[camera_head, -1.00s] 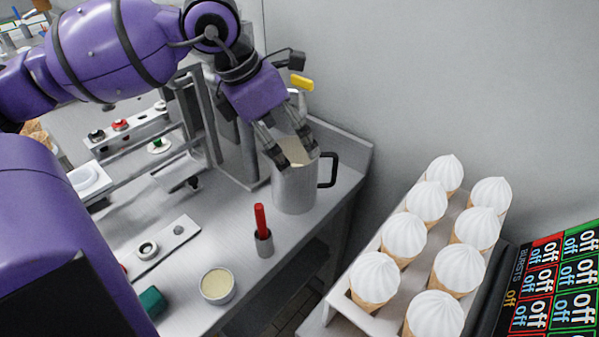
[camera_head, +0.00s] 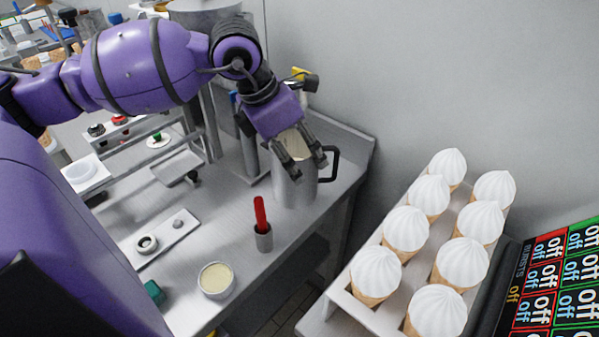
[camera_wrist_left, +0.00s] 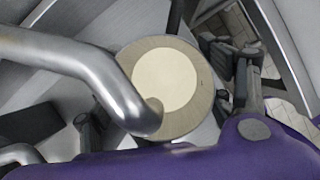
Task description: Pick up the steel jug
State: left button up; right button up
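The steel jug (camera_head: 296,190) stands upright on the steel counter against the wall, with its black handle (camera_head: 329,165) on the right side. My left gripper (camera_head: 305,163) is at the jug's upper part, pointing down, with its two dark fingers apart. In the left wrist view, the jug's round mouth (camera_wrist_left: 167,82) shows pale cream contents. It lies between the fingers of the gripper (camera_wrist_left: 168,108) in that view. I cannot tell whether the fingers touch the jug. My right gripper is not in view.
A bent metal pipe (camera_wrist_left: 75,60) crosses the left wrist view over the jug's rim. A small cup with a red handle (camera_head: 263,237) and a bowl of cream (camera_head: 216,281) stand in front. A rack of white-topped cones (camera_head: 405,236) is at the right.

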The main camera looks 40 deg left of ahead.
pick_arm(q)
jog(key=c, duration=1.4)
jog(key=shift+r, duration=0.2)
